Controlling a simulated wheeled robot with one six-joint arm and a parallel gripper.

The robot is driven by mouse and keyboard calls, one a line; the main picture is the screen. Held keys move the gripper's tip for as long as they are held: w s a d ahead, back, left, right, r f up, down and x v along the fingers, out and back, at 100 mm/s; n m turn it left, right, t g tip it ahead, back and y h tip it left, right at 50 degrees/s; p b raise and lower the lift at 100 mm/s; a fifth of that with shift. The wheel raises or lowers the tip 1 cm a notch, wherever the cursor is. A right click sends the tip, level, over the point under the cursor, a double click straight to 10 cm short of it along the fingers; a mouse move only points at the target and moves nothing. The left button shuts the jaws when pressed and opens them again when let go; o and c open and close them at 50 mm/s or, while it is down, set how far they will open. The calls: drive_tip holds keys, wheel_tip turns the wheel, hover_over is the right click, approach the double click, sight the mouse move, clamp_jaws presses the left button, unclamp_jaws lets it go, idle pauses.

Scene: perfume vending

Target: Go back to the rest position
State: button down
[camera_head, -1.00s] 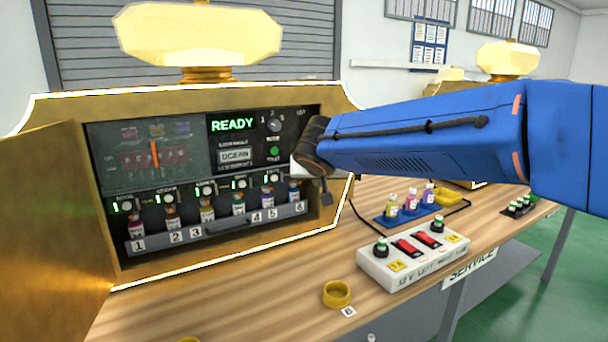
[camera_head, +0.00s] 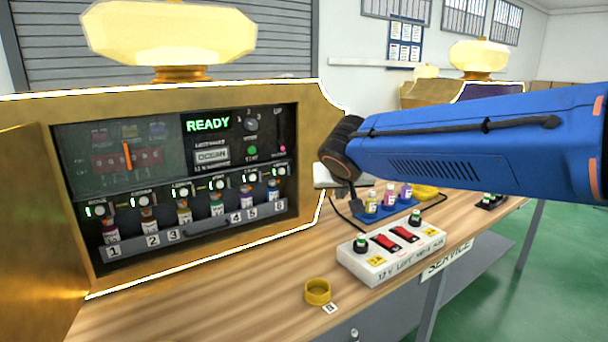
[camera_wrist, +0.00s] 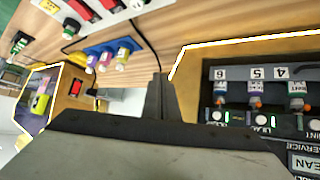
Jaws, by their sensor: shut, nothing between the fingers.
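My gripper shows in the wrist view (camera_wrist: 160,98) with its fingers together and nothing between them. In the head view my arm reaches in from the right, its end in front of the right edge of the gold perfume machine (camera_head: 315,120); the fingers there are mostly hidden behind the wrist. The machine's panel reads READY (camera_head: 208,124) in green. Below it, several small bottles stand in a numbered rack (camera_head: 195,232). The gripper is apart from the panel and the rack.
A white switch box (camera_head: 385,262) with red switches and a yellow ring-shaped cup (camera_head: 317,291) stand on the wooden table (camera_head: 240,300). A blue tray (camera_head: 392,222) with small bottles stands behind the box. The machine's gold door (camera_head: 30,230) hangs open at left.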

drive_tip(key=s+d+f+g, duration=0.1)
drive_tip(key=s+d+f, duration=0.2)
drive_tip(key=s+d, duration=0.45)
drive_tip(key=s+d+f+g, duration=0.2)
drive_tip(key=s+d+f, duration=0.1)
drive_tip(key=s+d, duration=0.45)
drive_tip(key=s+d+f+g, duration=0.1)
drive_tip(key=s+d+f, duration=0.2)
drive_tip(key=s, duration=0.6)
drive_tip(key=s+d+f, duration=0.3)
drive_tip(key=s+f, duration=0.5)
drive_tip(key=s, duration=0.1)
drive_tip(key=shift+g+y, duration=0.3)
drive_tip(key=shift+g, duration=0.1)
